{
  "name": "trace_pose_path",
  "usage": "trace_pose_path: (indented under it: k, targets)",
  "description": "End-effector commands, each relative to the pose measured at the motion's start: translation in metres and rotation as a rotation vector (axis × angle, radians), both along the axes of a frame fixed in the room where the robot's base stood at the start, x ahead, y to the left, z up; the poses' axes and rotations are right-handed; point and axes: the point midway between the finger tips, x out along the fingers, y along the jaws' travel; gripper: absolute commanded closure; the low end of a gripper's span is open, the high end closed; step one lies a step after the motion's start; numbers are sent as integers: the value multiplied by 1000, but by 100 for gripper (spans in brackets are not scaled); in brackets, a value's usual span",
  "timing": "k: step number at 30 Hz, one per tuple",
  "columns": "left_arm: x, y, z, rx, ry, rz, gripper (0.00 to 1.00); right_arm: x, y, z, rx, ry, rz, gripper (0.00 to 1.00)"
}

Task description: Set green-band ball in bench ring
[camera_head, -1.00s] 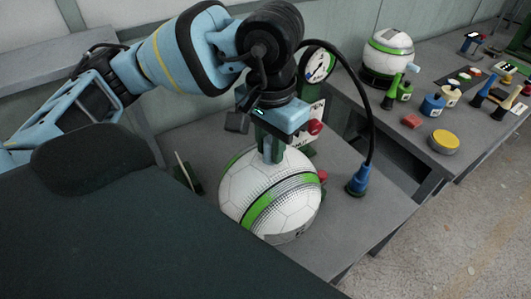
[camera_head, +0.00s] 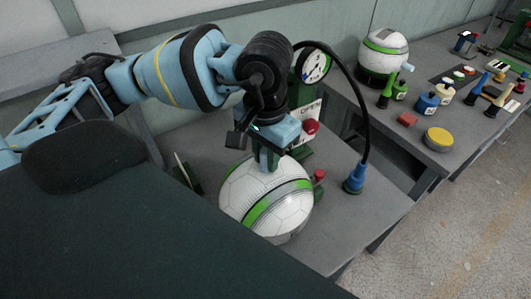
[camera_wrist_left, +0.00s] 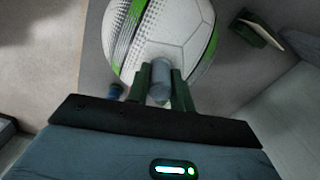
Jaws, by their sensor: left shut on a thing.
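The green-band ball (camera_head: 290,210) is white with green bands and sits under my left gripper (camera_head: 266,160), over the near grey bench (camera_head: 335,225). My left gripper is shut on a grey cylindrical stub (camera_wrist_left: 160,80) at the top of this ball; the stub shows between the fingers in the left wrist view. The ball's underside is hidden, so I cannot tell whether a ring lies below it or whether it touches the bench. A second white ball with green bands (camera_head: 388,40) rests on a black round holder (camera_head: 381,77) on the far bench. My right gripper is not in view.
A green post with a dial gauge (camera_head: 313,66) and red knobs (camera_head: 311,126) stands just behind the ball. A black cable ends in a blue plug (camera_head: 354,178) to its right. The far bench holds a yellow disc (camera_head: 440,139), a red block (camera_head: 407,119) and several small tools.

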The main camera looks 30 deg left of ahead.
Motion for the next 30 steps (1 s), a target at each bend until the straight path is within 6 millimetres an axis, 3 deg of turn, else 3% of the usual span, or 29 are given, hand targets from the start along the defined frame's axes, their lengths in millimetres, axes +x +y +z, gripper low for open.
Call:
trace_pose_path:
  k: [9,10,15,23,30]
  targets:
    - [0,0,-6,0,2,0,100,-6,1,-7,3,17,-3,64]
    - [0,0,-6,0,2,0,75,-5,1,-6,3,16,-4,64]
    - [0,0,-5,0,1,0,56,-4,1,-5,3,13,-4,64]
    - [0,0,-4,0,0,0,56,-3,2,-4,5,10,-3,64]
    - [1,-1,18,-2,-5,0,56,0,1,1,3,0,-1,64]
